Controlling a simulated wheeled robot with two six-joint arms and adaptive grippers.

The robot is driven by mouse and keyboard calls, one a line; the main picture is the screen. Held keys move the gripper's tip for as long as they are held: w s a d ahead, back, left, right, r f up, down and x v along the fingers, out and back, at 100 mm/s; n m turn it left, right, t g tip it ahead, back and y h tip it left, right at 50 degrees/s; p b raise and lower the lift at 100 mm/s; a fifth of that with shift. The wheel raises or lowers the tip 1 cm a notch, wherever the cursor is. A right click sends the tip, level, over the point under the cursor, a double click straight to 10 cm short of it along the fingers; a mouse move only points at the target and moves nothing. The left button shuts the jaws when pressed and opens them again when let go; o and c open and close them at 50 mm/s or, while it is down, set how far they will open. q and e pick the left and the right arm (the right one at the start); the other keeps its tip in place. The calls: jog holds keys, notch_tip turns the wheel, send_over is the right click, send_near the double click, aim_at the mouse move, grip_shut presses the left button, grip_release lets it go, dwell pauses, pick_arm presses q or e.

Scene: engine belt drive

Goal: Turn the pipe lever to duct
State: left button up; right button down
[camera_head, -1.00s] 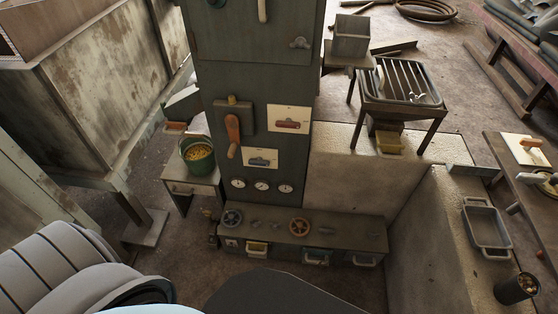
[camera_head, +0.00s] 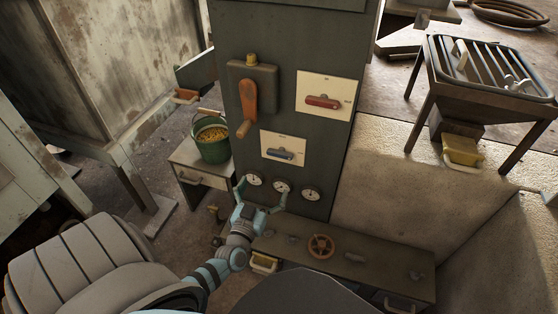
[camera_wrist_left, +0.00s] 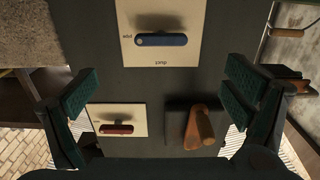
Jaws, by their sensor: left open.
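A blue lever (camera_head: 281,154) lies flat and horizontal on a white plate (camera_head: 269,139) on the dark cabinet. It also shows in the left wrist view (camera_wrist_left: 163,40), where the picture is upside down. Small print at the plate's side and edge is hard to read but resembles "pipe" and "duct". My left gripper (camera_head: 261,190) is open and empty below this plate, in front of the gauges. Its fingers are wide apart in the left wrist view (camera_wrist_left: 162,90), with the blue lever beyond them and not touched. My right gripper is not in view.
A red lever (camera_head: 323,102) on its own plate sits above right. An orange-handled switch (camera_head: 247,105) sticks out above left. Round gauges (camera_head: 282,187) lie below. A low bench with an orange valve wheel (camera_head: 321,246) stands beneath; a green bucket (camera_head: 212,143) stands left.

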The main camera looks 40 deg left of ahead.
pick_arm(q)
jog(key=b, duration=0.3)
send_near(279, 156)
jog(key=x, duration=0.5)
jog(key=shift+f, duration=0.25)
jog(key=b+x, duration=0.2)
jog(key=x, duration=0.1)
jog(key=shift+w+a, duration=0.1)
jog(key=shift+w, duration=0.15)
jog(key=shift+w+a, duration=0.1)
jog(key=shift+w, duration=0.25)
jog(key=shift+w+r, duration=0.15)
jog(key=shift+r, duration=0.05)
jog(key=c, duration=1.2)
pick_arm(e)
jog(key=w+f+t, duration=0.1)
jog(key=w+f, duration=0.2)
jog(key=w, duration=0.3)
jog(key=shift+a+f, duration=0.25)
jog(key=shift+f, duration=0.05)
